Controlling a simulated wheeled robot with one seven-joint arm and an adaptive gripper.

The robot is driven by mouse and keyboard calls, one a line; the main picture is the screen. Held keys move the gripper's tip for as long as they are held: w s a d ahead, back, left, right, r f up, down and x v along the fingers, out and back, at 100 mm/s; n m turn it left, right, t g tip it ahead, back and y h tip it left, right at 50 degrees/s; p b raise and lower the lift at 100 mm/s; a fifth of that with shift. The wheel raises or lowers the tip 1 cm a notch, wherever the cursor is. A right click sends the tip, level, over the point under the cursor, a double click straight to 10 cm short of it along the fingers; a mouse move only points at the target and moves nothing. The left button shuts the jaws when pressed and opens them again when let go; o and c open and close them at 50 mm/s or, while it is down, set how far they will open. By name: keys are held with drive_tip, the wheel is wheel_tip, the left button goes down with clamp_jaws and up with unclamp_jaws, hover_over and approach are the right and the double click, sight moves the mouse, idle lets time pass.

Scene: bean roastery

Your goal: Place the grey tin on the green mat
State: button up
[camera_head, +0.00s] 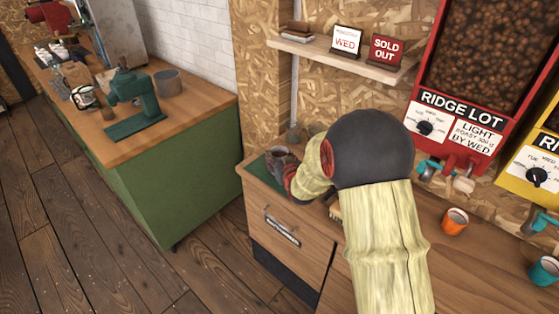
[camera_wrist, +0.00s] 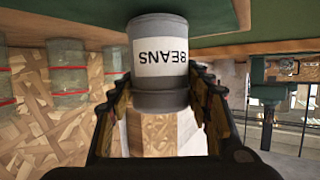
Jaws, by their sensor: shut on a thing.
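The grey tin (camera_wrist: 162,60) has a white label reading BEANS, upside down in the wrist view. My gripper (camera_wrist: 160,105) is shut on it, with a jaw on each side. In the head view the tin (camera_head: 279,151) shows only in part beside my gripper (camera_head: 288,170), at the left end of the wooden counter. The green mat (camera_head: 258,167) lies there, largely hidden by my arm. In the wrist view the mat (camera_wrist: 70,12) is at the tin's base end. I cannot tell whether the tin touches it.
Glass jars (camera_wrist: 68,85) show left of the tin in the wrist view. An orange cup (camera_head: 455,221) and a teal cup (camera_head: 544,270) stand right on the counter. Red and yellow dispensers (camera_head: 460,115) are behind. A shelf (camera_head: 335,58) hangs above.

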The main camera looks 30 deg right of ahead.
drive_tip(key=shift+f, duration=0.2)
drive_tip(key=shift+f, duration=0.2)
drive_tip(key=o, duration=1.4)
drive_tip(key=shift+o, duration=0.2)
drive_tip(key=shift+r, duration=0.1)
